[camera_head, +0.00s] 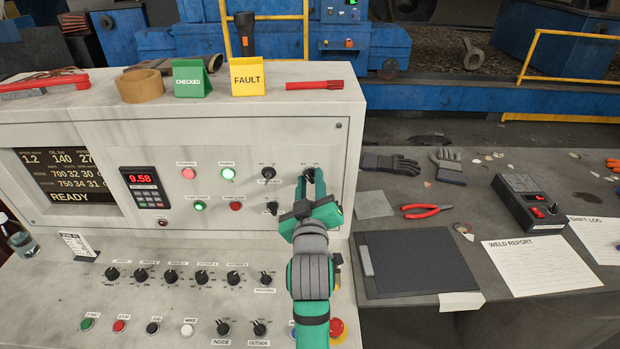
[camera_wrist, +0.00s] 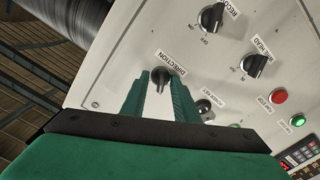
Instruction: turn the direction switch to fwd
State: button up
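The direction switch (camera_wrist: 162,75) is a black rotary knob with a label reading DIRECTION on the pale panel. In the wrist view its handle points roughly down the picture, toward my gripper. My gripper (camera_wrist: 162,84) has its two green fingers apart, one on each side of the knob. I cannot tell whether either finger touches it. In the head view my gripper (camera_head: 312,184) reaches the upright panel at the upper right, and its fingers partly cover the switch (camera_head: 308,172). The switch's position marks are too small or hidden to read.
Another black knob (camera_head: 268,172) sits left of the switch, with a further one (camera_head: 271,208) below it. A key switch (camera_wrist: 204,107) is close to my right finger in the wrist view. A red marker (camera_head: 314,85) lies on the console top. A side table (camera_head: 470,215) stands right.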

jog(key=shift+w+a, duration=0.1)
jog(key=shift+w, duration=0.1)
jog(key=shift+s, duration=0.15)
grip_shut()
